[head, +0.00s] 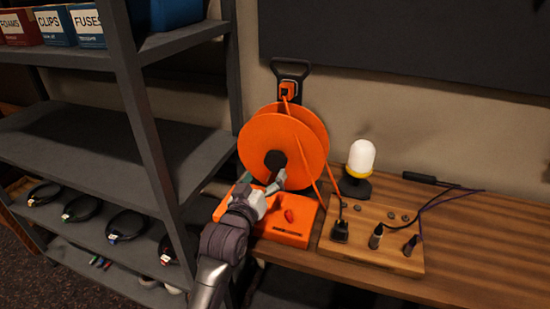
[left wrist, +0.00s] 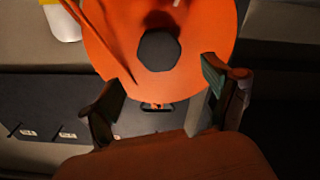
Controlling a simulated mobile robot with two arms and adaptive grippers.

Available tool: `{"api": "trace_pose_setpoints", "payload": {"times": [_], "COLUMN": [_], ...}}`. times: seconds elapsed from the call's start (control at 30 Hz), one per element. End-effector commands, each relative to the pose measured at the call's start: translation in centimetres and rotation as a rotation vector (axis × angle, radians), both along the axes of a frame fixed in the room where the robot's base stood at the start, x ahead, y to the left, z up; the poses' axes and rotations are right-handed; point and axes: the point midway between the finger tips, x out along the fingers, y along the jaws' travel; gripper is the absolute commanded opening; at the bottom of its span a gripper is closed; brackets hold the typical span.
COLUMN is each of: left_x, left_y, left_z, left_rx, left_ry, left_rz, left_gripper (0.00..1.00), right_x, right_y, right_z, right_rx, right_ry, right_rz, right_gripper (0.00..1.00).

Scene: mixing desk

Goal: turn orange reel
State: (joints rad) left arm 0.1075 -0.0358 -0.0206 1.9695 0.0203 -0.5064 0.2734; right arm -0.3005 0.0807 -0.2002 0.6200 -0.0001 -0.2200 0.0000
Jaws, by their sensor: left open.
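The orange reel (head: 290,132) stands upright on its orange base (head: 290,228) on the desk, with a dark round hub or knob (head: 275,160) on its front face. In the left wrist view the reel's orange face (left wrist: 105,45) and dark hub (left wrist: 158,51) fill the upper middle. My left gripper (head: 262,181) is open in front of the lower part of the reel, just below the hub. In the left wrist view its fingers (left wrist: 163,76) are spread on either side below the hub, with nothing between them. I cannot tell whether a finger touches the reel. My right gripper is out of view.
An orange cord (head: 312,165) runs from the reel to a black plug (head: 340,231) on a wooden board (head: 375,262). A white lamp (head: 362,157) stands right of the reel. A grey metal shelf (head: 110,150) stands close on the left. The desk's right end (head: 490,240) is mostly clear.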

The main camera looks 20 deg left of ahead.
Motion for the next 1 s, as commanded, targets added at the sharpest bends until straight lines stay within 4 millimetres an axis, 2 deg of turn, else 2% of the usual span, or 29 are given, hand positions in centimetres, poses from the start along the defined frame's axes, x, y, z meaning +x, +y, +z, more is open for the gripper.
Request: {"api": "trace_pose_setpoints", "payload": {"times": [0.03,0.2,0.4,0.57,0.8,0.83,1.0], "left_x": [1.3,4.7,7.2,8.0,8.1,8.1,8.0], "left_y": [0.0,-0.2,-0.2,-0.3,-0.3,-0.3,-0.3], "left_z": [0.2,0.2,0.1,0.0,0.0,0.0,0.0], "left_rx": [0.0,0.0,0.0,0.0,0.001,0.0,0.001], "left_ry": [-0.001,-0.001,0.0,0.0,0.001,0.001,0.001], "left_rz": [0.0,0.0,0.0,0.001,0.001,0.001,0.001], "left_gripper": [0.88,0.88,0.88,0.88,0.88,0.86,0.58], "right_x": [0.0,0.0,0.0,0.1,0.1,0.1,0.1], "right_y": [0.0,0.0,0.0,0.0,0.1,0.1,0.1], "right_z": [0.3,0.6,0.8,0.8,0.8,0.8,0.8], "right_rx": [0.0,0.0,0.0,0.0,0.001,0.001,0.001], "right_ry": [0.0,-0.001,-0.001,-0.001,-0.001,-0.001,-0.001], "right_rz": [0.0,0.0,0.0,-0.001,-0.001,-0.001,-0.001], "right_gripper": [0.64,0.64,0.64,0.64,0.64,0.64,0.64]}}
